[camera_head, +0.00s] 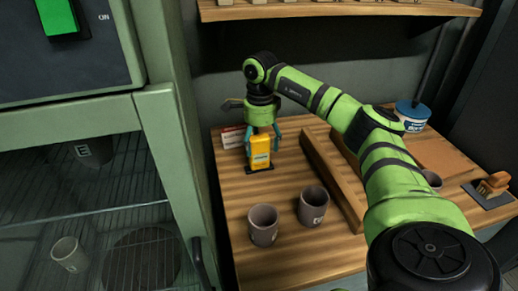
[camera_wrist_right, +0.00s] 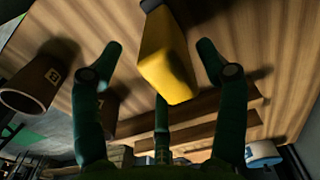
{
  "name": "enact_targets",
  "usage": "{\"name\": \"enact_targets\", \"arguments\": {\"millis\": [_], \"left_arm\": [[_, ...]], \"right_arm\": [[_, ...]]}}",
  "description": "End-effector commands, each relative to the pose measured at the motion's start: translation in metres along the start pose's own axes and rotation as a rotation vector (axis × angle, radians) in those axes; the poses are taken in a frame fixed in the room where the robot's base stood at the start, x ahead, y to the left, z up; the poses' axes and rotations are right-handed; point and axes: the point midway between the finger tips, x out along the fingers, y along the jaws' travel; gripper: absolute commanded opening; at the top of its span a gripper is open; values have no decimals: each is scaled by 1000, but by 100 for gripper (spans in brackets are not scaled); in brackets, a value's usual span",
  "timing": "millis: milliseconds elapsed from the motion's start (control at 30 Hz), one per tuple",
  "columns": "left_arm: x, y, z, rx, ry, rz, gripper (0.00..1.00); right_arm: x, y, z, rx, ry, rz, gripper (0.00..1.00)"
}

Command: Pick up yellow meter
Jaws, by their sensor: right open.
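The yellow meter (camera_head: 260,152) stands upright on a small dark base near the back left of the wooden table. It also shows in the right wrist view (camera_wrist_right: 168,62), top centre. My right gripper (camera_head: 262,136) is directly over and around the meter's upper part, pointing down. In the right wrist view its green fingers (camera_wrist_right: 160,75) are spread, with the meter between them and gaps visible on both sides. My left gripper is not in view.
Two grey mugs stand on the table, one at the front left (camera_head: 263,226) and one beside it (camera_head: 312,206). A wooden rail (camera_head: 333,180) lies right of the meter. A red-and-white box (camera_head: 232,137) is just behind it. A green cabinet (camera_head: 170,120) borders the left.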

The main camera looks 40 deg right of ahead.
Motion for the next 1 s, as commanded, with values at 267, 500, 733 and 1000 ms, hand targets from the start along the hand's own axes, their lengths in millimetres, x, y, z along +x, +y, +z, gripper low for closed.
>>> {"name": "enact_targets", "arguments": {"millis": [267,500,733,1000], "left_arm": [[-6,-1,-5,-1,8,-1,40],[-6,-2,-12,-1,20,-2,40],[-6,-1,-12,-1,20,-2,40],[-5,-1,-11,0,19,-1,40]], "right_arm": [[23,0,0,0,0,-1,74],[23,0,0,0,0,-1,46],[23,0,0,0,0,-1,6],[22,0,0,0,0,0,5]]}}
